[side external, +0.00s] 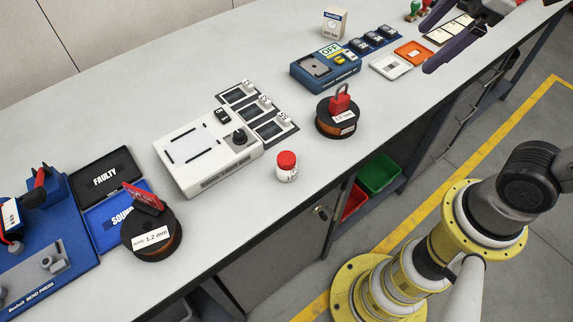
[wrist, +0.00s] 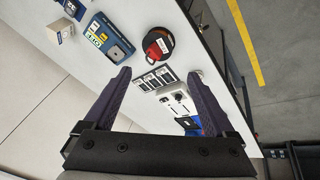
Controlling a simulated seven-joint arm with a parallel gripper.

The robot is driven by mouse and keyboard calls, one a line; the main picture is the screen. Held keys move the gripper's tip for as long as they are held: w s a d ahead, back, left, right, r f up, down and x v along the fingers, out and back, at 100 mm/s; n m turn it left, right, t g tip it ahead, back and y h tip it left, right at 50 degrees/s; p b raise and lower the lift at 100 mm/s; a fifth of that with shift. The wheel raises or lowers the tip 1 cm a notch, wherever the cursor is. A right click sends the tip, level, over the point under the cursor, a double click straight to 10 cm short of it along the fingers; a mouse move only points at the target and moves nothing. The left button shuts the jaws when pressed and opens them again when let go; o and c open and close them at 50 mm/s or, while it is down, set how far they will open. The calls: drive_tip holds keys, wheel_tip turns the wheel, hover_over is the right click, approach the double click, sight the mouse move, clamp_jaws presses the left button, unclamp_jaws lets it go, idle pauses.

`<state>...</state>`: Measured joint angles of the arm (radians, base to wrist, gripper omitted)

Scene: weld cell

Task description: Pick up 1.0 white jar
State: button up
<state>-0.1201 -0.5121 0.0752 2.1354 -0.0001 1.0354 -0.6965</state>
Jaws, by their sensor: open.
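A small white jar (side external: 287,172) with a red lid stands upright on the grey bench near its front edge, right of the white boxy device. Its label is too small to read. In the wrist view I cannot make the jar out clearly; the right finger covers part of that area. My gripper (side external: 424,50) is at the top right of the side view, over the far end of the bench and well away from the jar. In the wrist view my gripper (wrist: 158,75) has its two purple fingers wide apart, with nothing between them.
A white device (side external: 207,152) and dark labelled slots (side external: 262,107) lie left of and behind the jar. A 1.0 mm spool (side external: 337,120) with a red padlock stands to its right. A 1.2 mm spool (side external: 152,237) is at the left. Bare bench surrounds the jar.

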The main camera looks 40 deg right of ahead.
drive_tip(key=w+a+f+n+g, duration=0.2)
drive_tip(key=w+a+n, duration=0.4)
drive_tip(key=w+a, duration=0.25)
drive_tip(key=n+g, duration=0.3)
drive_tip(key=n, duration=0.2)
hover_over(286, 158)
wheel_tip(286, 158, down, 9)
drive_tip(key=shift+h, duration=0.3)
wheel_tip(286, 158, down, 7)
drive_tip(key=shift+d+f, duration=0.15)
drive_tip(key=shift+f, duration=2.95)
drive_tip(key=shift+c, duration=0.2)
clamp_jaws()
